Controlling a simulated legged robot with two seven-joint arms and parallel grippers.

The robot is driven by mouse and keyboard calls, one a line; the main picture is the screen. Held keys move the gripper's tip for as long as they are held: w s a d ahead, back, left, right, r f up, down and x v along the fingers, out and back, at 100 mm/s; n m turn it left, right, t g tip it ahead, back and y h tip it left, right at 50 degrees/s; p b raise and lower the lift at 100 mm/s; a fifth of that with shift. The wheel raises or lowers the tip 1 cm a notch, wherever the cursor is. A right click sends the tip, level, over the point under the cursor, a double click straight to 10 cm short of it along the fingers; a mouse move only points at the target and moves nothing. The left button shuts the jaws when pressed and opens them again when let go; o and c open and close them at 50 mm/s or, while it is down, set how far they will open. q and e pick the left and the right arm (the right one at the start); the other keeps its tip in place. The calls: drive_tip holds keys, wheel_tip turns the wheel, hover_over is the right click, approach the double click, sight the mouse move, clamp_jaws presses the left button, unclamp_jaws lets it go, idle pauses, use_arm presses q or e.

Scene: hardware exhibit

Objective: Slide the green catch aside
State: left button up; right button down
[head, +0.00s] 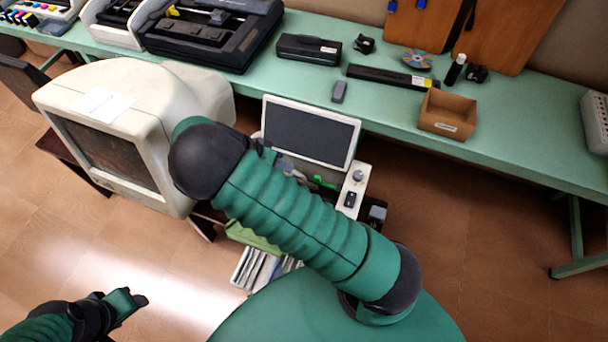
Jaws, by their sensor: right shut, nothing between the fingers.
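A small bright green piece (322,182), which looks like the catch, sits just below the white-framed screen (307,132), beside a pale panel with a knob (353,188). My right arm crosses the middle of the view and covers much of the area left of and below the catch. My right gripper (284,165) is mostly hidden behind that arm, near the screen's lower left edge. It is shut and empty, left of the catch; whether it touches anything there is hidden. My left gripper (132,302) is low at the left, over the floor, far from the catch; its jaw opening is unclear.
A large beige monitor (110,115) stands close on the left of my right arm. A long green bench (390,115) behind holds an open cardboard box (447,115), a black bar (390,77) and other hardware. Papers (258,268) show below my arm. The floor at right is clear.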

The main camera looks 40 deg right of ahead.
drive_tip(key=x, duration=1)
drive_tip(key=shift+s+d+p, duration=0.1)
drive_tip(key=shift+p, duration=0.2)
